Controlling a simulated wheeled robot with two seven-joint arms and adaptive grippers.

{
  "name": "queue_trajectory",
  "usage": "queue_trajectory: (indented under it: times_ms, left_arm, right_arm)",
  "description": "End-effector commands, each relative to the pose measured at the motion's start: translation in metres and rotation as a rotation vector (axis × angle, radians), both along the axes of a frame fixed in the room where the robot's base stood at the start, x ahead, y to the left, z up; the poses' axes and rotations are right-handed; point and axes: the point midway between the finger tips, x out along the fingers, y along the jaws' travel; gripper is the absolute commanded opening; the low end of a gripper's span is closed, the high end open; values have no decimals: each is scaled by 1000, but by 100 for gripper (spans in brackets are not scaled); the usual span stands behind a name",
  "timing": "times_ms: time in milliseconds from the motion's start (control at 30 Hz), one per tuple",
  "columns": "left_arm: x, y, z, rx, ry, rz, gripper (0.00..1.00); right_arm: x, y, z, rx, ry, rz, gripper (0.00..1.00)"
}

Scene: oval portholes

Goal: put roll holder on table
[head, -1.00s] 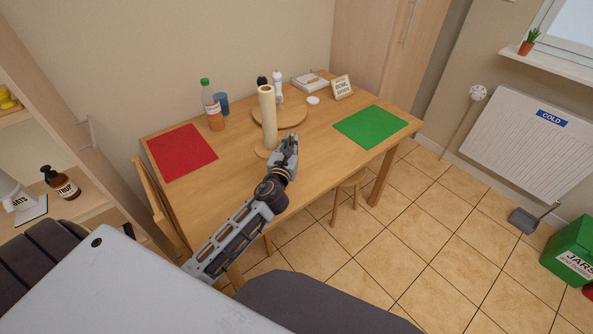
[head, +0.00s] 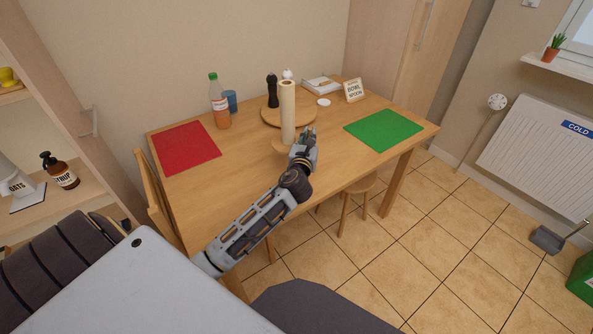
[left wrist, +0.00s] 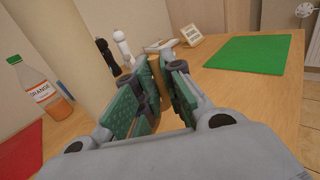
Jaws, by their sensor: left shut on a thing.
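The roll holder (head: 288,112) is a tall cream roll on a round wooden base. It stands upright at the table (head: 240,165), in front of the round wooden board. In the left wrist view the roll (left wrist: 78,50) fills the upper left, close to the fingers. My left gripper (head: 303,145) is at the holder's lower right side. In the left wrist view its green-padded fingers (left wrist: 157,88) are shut on a wooden part, seemingly the holder's base. The fingers hide part of the base, and I cannot tell whether it touches the table. My right gripper is not in view.
A red mat (head: 184,148) lies left and a green mat (head: 383,130) right. An orange bottle (head: 219,105), blue cup (head: 231,101) and dark mill (head: 272,90) stand behind. The round board (head: 309,116) is close behind the roll. Bare tabletop lies left of the holder.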

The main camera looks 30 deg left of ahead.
Motion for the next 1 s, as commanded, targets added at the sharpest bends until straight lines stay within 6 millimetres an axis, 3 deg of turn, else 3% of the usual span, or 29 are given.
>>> queue_trajectory:
  times_ms: [733, 1000]
  left_arm:
    - [5, 9, -5, 3, -2, 25, 0]
    - [5, 9, -19, 2, -2, 24, 0]
  right_arm:
    - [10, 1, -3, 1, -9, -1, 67]
    - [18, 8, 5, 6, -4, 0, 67]
